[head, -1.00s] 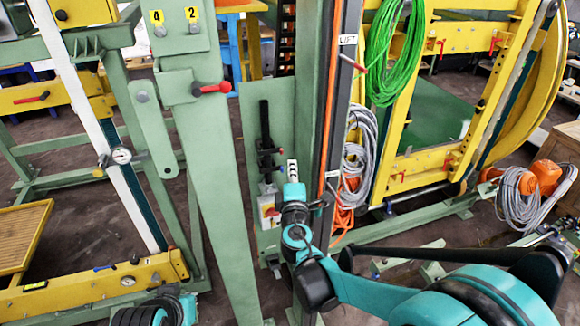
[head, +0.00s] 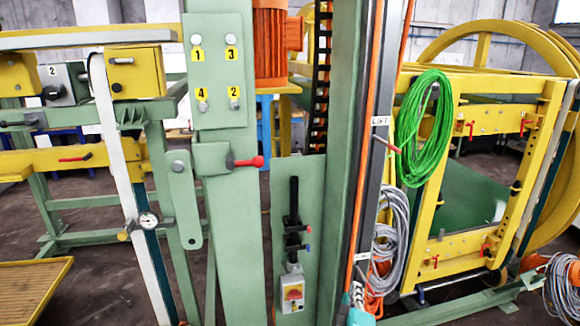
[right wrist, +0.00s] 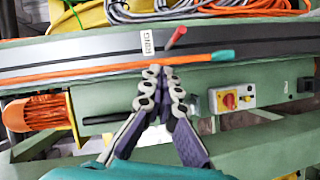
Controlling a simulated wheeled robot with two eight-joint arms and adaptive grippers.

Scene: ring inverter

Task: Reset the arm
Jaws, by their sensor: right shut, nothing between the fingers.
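My right gripper (head: 357,293) shows only in part at the bottom edge of the head view, in front of the dark rail of the green post. In the right wrist view its two fingers (right wrist: 157,73) are shut and empty, tips together. Behind the tips are a lever with a red handle (right wrist: 177,36) and a label reading RING (right wrist: 148,42). I cannot tell whether the tips touch the lever. My left gripper is not in view.
A red-yellow switch box (head: 292,290) sits left of the gripper. A red LIFT lever (head: 387,146), green cable coil (head: 426,125) and grey cable coil (head: 390,240) hang around the post. A red-handled lever (head: 245,162) is farther left. Yellow framework (head: 480,122) stands at right.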

